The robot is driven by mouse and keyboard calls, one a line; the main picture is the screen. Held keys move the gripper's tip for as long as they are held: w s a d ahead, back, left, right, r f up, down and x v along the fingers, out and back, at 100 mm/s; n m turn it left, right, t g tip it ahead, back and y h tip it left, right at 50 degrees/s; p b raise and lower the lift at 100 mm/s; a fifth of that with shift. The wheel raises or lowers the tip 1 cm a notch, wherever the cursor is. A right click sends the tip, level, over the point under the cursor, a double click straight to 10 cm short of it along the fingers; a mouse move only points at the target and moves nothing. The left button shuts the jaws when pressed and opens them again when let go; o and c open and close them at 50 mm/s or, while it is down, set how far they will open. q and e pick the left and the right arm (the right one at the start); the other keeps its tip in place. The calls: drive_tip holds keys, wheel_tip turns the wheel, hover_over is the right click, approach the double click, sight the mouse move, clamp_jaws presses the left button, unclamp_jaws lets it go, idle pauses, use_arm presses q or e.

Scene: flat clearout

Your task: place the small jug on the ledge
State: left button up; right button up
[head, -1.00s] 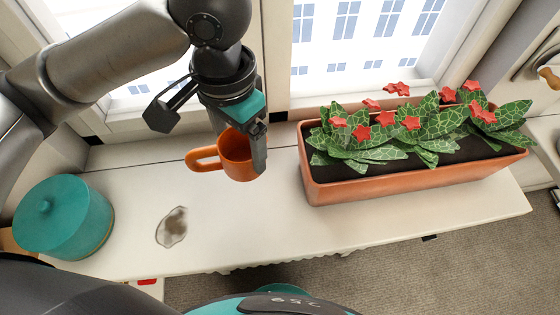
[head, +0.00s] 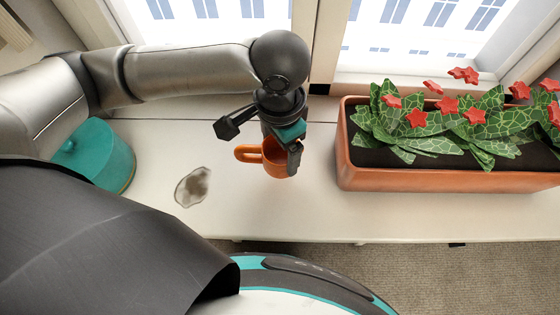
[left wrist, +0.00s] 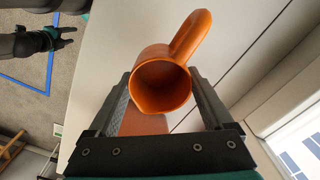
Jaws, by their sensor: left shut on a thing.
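The small jug (head: 275,158) is orange, with a loop handle pointing left in the head view. My left gripper (head: 291,152) is shut on it, with a finger on its right side. In the left wrist view the jug (left wrist: 162,82) is between the two fingers, its round mouth facing the camera. The ledge (head: 310,212) is the long white sill under the windows. The jug is over its middle; I cannot tell whether it touches. A dark gripper, seemingly my right one (left wrist: 68,37), shows small over the floor in the left wrist view; its opening is unclear.
A terracotta planter (head: 440,180) with red-flowered plants stands right of the jug. A teal lidded pot (head: 105,155) stands at the left, partly behind my arm. The ledge between stain and planter is clear.

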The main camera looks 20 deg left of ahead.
sight(280, 162)
use_arm(q)
wheel_tip(280, 162, down, 5)
drive_tip(key=shift+r+b, duration=0.15)
drive_tip(key=shift+b, duration=0.55)
drive_tip(key=shift+f, duration=0.45)
drive_tip(key=shift+f, duration=0.1)
drive_tip(key=o, duration=1.1)
